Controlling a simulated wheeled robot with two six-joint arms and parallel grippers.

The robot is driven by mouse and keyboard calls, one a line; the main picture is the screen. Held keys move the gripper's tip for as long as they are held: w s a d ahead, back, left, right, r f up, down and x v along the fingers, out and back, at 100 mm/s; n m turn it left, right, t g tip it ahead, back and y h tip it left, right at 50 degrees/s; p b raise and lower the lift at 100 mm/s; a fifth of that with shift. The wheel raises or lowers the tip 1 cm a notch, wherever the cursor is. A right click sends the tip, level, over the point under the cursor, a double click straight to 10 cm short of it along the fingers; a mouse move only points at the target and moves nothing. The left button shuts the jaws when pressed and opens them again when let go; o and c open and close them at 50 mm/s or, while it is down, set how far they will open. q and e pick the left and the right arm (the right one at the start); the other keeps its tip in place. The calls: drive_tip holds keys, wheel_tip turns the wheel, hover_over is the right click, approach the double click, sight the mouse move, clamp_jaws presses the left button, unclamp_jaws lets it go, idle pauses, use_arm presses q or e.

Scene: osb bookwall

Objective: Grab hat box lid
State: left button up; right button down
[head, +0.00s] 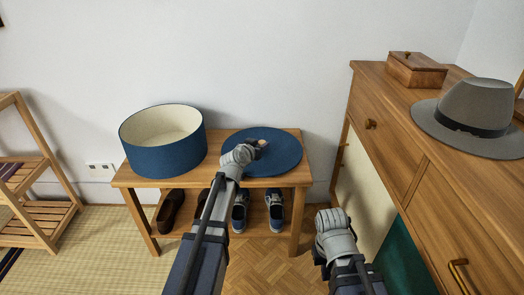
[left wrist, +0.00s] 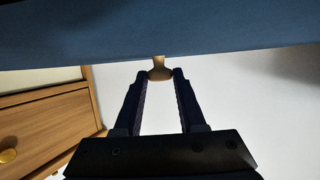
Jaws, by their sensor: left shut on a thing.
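The round blue hat box lid (head: 285,152) is at the right part of the wooden bench, top side up. I cannot tell whether it rests on the bench or is slightly above it. My left gripper (head: 261,145) is shut on the lid's small tan knob, which shows between the fingertips (left wrist: 159,75) in the left wrist view. The lid's blue surface (left wrist: 150,35) fills the top of that view. The open blue hat box (head: 165,155), cream inside, stands on the bench's left. My right arm ends in front of the bench; its fingers are hidden.
The bench (head: 215,181) has dark shoes (head: 170,210) and blue sneakers (head: 274,211) on its lower shelf. A wooden dresser (head: 400,120) at right bears a grey hat (head: 475,115) and a small wooden box (head: 417,70). A slatted rack (head: 35,205) stands left.

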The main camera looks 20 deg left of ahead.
use_arm(q)
clamp_jaws()
drive_tip(key=shift+r, duration=0.15)
wheel_tip(320, 180, up, 10)
drive_tip(key=p, duration=1)
